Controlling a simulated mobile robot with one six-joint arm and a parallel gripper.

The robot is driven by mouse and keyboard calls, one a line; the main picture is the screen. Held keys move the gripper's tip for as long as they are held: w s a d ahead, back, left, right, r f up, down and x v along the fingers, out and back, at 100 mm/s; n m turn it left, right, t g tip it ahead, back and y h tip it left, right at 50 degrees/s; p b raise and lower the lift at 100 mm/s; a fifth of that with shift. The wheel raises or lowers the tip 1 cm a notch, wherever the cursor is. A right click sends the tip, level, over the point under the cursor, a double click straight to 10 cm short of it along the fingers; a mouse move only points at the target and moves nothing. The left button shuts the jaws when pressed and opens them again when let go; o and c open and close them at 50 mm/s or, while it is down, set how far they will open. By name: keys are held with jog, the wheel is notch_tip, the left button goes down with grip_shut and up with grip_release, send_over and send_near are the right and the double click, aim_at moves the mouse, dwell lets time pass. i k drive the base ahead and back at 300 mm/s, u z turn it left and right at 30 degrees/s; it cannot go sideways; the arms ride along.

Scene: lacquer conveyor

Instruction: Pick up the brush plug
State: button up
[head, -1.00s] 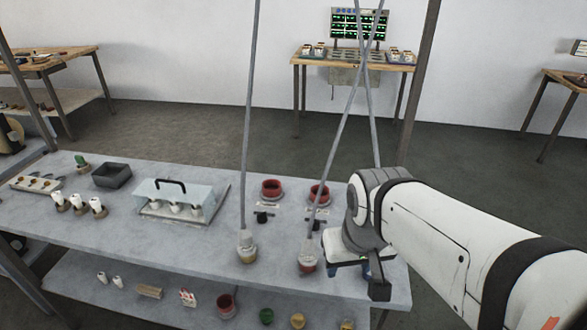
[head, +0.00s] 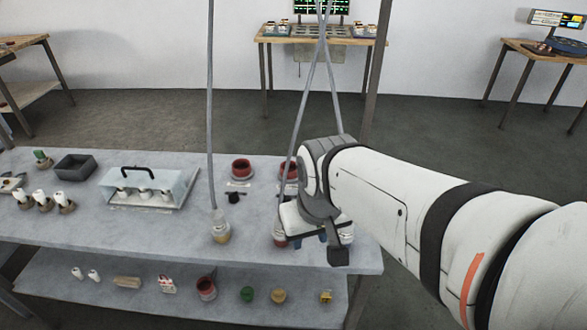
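I cannot tell for sure which thing is the brush plug. Two plug-like ends of grey cables hang down to the grey table: one with a yellowish base (head: 220,233) and one with a reddish base (head: 280,241), partly covered by my arm. My gripper (head: 331,245) points down over the right front part of the table, just right of the reddish-based plug. My wrist hides most of its fingers and whatever is beneath them, so its opening does not show.
Two red cups (head: 241,168) stand behind the plugs, with a small black piece (head: 236,197) in front of the left one. A clear cover with a black handle (head: 150,187) stands left, near a dark tray (head: 75,166). A lower shelf (head: 60,290) holds several small parts.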

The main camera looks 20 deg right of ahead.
aim_at(346, 236)
jog(key=u, duration=0.4)
jog(key=k, duration=1.05)
jog(key=z, duration=0.55)
jog(key=i, duration=1.05)
jog(key=z, duration=0.05)
